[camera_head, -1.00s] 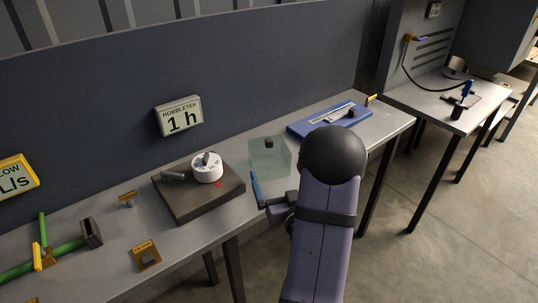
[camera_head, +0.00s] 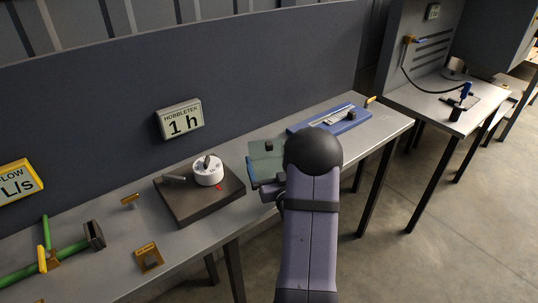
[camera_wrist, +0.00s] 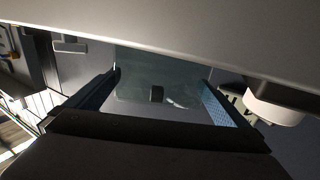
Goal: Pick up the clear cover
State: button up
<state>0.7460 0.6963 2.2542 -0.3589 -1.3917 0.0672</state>
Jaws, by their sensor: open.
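The clear cover (camera_head: 262,151) is a see-through greenish box with a small dark knob on top. It stands on the grey bench, partly hidden behind my arm in the head view. My gripper (camera_head: 267,180) is open at the cover, with one blue-padded finger along its left side. In the wrist view, the cover (camera_wrist: 160,72) lies between the two spread fingers of my gripper (camera_wrist: 160,80), with its knob near the middle. I cannot tell whether the fingers touch it.
A brown block (camera_head: 205,207) with a white dial (camera_head: 208,174) stands left of the cover. A blue tray-like device (camera_head: 325,122) lies close behind it to the right. Small yellow-brown parts lie at the left.

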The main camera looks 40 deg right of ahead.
aim_at(269, 153)
jog(key=shift+p+x, duration=0.4)
jog(key=shift+x, duration=1.35)
jog(key=c, duration=0.8)
jog(key=shift+c, duration=0.2)
jog(key=shift+d+r, duration=0.1)
jog(key=shift+r, duration=0.1)
jog(key=shift+r+b, duration=0.45)
jog(key=shift+r, duration=4.4)
